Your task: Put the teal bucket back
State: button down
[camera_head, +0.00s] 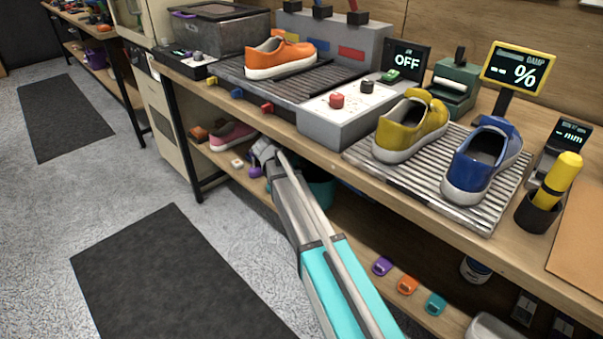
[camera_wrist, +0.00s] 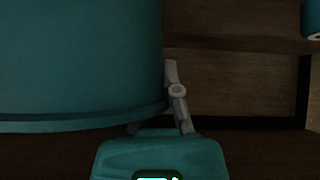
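The teal bucket (camera_head: 322,192) is on or just above the lower shelf under the bench, mostly hidden behind my arm and the bench top. In the wrist view the bucket (camera_wrist: 75,65) fills the left side, very close, with a band along its lower edge. My gripper (camera_head: 264,152) reaches under the bench. In the wrist view one grey finger of my gripper (camera_wrist: 172,72) shows along the bucket's right edge. The other finger is mostly hidden behind the bucket, so its grip on the wall or rim cannot be made out.
The lower shelf holds a pink shoe (camera_head: 232,134) near my gripper and purple, orange and teal small items (camera_head: 407,285) along its front edge. Yellow (camera_head: 410,125) and blue (camera_head: 482,160) sneakers stand on the bench rack above. The floor is clear around the dark mat (camera_head: 175,275).

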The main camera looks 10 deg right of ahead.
jog(key=shift+f+b, duration=1.4)
jog(key=shift+f, duration=0.3)
jog(key=c, duration=0.8)
grip_release()
jog(key=shift+p+v, duration=0.7)
jog(key=shift+v, duration=0.25)
jog(key=p+v, duration=0.7)
jog(key=v, duration=0.3)
jog(key=shift+s+a, duration=0.1)
